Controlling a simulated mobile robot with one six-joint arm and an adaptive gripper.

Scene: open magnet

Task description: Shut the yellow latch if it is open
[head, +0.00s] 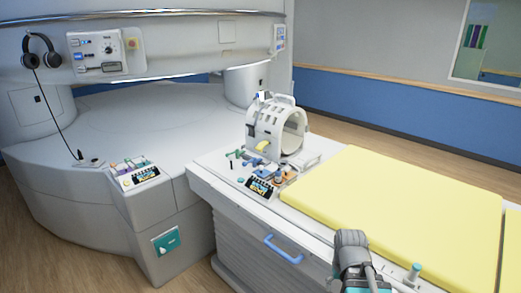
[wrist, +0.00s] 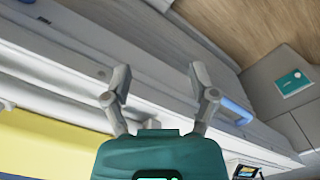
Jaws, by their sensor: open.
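The yellow latch (head: 262,146) is on the lower near side of a white ring-shaped coil (head: 292,118) at the head end of the patient table. It slants a little, and is too small to tell whether it is open or shut. In the wrist view, my gripper (wrist: 160,88) is open, its two grey fingers apart with nothing between them. It is above the table's side, well away from the latch. The latch is not in the wrist view. Part of my arm (head: 352,262) shows at the bottom of the head view.
Small coloured parts and a control panel (head: 262,188) lie beside the coil. A blue handle (head: 283,249) is on the table's side and shows in the wrist view (wrist: 236,110). The white magnet (head: 140,120) stands behind.

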